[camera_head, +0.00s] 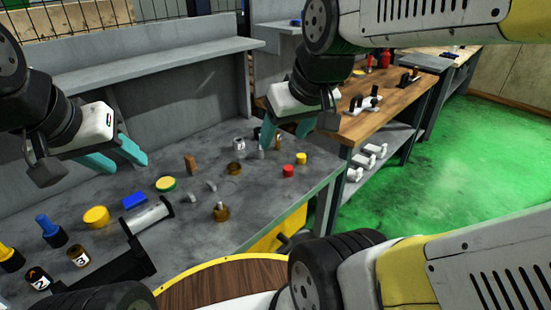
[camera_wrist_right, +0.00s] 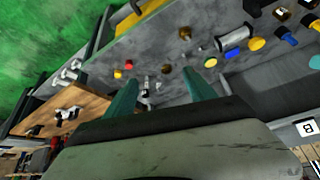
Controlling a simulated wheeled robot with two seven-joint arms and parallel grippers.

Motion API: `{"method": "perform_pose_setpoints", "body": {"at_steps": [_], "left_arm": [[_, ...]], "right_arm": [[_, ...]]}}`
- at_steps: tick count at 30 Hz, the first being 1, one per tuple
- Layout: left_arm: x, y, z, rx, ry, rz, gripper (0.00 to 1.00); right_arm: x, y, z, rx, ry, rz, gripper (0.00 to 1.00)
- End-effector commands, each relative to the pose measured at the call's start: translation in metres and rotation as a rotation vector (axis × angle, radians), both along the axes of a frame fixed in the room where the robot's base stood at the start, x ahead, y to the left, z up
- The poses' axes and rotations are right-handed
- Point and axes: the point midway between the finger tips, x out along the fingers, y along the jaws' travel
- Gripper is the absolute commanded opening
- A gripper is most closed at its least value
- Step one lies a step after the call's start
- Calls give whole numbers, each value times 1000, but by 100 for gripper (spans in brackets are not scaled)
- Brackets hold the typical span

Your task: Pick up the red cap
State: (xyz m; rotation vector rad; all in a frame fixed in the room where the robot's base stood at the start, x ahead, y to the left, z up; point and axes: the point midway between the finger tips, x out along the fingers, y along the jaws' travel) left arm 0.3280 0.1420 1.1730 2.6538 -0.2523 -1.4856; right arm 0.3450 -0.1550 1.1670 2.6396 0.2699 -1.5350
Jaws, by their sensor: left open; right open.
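The red cap (camera_head: 288,170) is a small red cylinder on the grey workbench (camera_head: 240,241), near its right edge. A similar yellow cap (camera_head: 301,158) stands just behind it to the right. My right gripper (camera_head: 284,142) is open and empty, with teal fingers pointing down above the bench, behind the red cap in the head view. In the right wrist view, the red cap (camera_wrist_right: 118,75) lies just left of the left fingertip, outside the gap between the fingers. My left gripper (camera_head: 129,166) is open and empty above the left part of the bench.
Small metal parts (camera_head: 239,144) stand near the right gripper. A brown block (camera_head: 190,163), a green-yellow disc (camera_head: 166,184), a blue block (camera_head: 134,200) and a silver cylinder (camera_head: 150,217) lie further left. A wooden-topped bench (camera_head: 395,95) stands beyond. Green floor (camera_head: 440,170) is free at right.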

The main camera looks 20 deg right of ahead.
Motion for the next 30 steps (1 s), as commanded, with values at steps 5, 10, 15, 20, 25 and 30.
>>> {"method": "perform_pose_setpoints", "body": {"at_steps": [5,10,15,20,25,30], "left_arm": [[0,0,0,0,0,0,44],[0,0,0,0,0,0,44],[0,0,0,0,0,0,44],[0,0,0,0,0,0,44],[0,0,0,0,0,0,44],[0,0,0,0,0,0,44]], "right_arm": [[52,-31,-24,-334,96,288,64],[110,-58,-57,-619,207,664,64],[168,-78,-106,-819,300,1078,64],[217,-90,-164,-943,343,1477,64],[253,-94,-218,-1016,334,1799,64],[268,-94,-245,-1049,315,1951,64]]}}
